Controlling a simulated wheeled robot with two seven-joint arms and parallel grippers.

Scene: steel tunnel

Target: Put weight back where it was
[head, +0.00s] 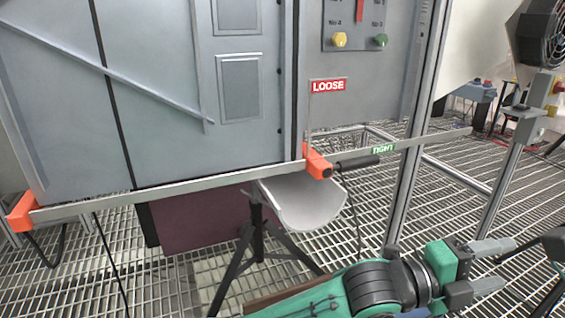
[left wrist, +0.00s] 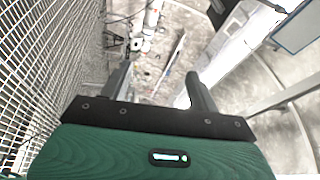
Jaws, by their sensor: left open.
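I cannot single out a weight for certain in either view. A long flat metal bar (head: 230,183) runs across the front of a grey cabinet in the head view. An orange block (head: 317,162) sits on the bar below a red LOOSE label, with a black handle (head: 357,162) beside it. Another orange block (head: 22,212) is at the bar's left end. My left gripper (head: 508,264) is at the lower right, open and empty, well away from the bar. In the left wrist view its fingers (left wrist: 160,75) stand apart with nothing between them.
A grey curved tray (head: 308,212) stands below the bar beside a black tripod (head: 255,235). A green TIGHT label (head: 383,149) is on the bar to the right. A metal post (head: 408,150) stands between the cabinet and my gripper. The floor is open steel grating (head: 350,260).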

